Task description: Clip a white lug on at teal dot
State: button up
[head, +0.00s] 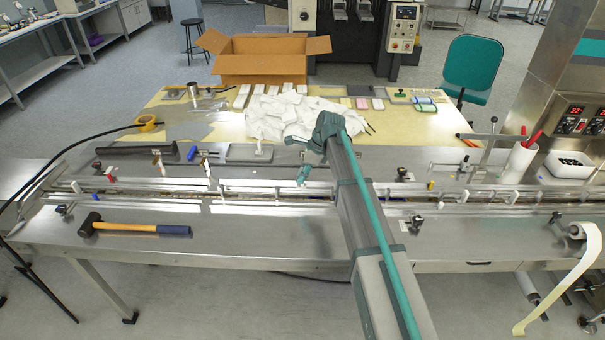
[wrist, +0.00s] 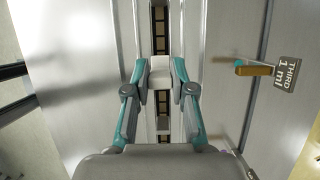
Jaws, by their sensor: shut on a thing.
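My gripper (wrist: 160,72) is shut on a white lug (wrist: 160,80), a small block held between the two teal-and-grey fingers. In the wrist view the lug is over the narrow slot with the dark chain (wrist: 162,103); whether it touches the chain cannot be told. In the head view my gripper (head: 303,172) is over the long conveyor channel (head: 250,197), and my arm hides part of the channel. The held lug is not clear there. I cannot make out a teal dot on the chain.
A hammer (head: 140,227) lies on the front steel ledge. A hanging tag (wrist: 286,75) with a teal-tipped peg is right of the slot.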

aim_at(305, 185)
jog(key=shift+f+b, duration=1.95)
jog(key=shift+f, duration=1.5)
jog(key=shift+f+p, duration=0.2)
jog(key=shift+p, duration=0.2)
jog(key=o, duration=0.9)
jog(key=v, duration=1.2)
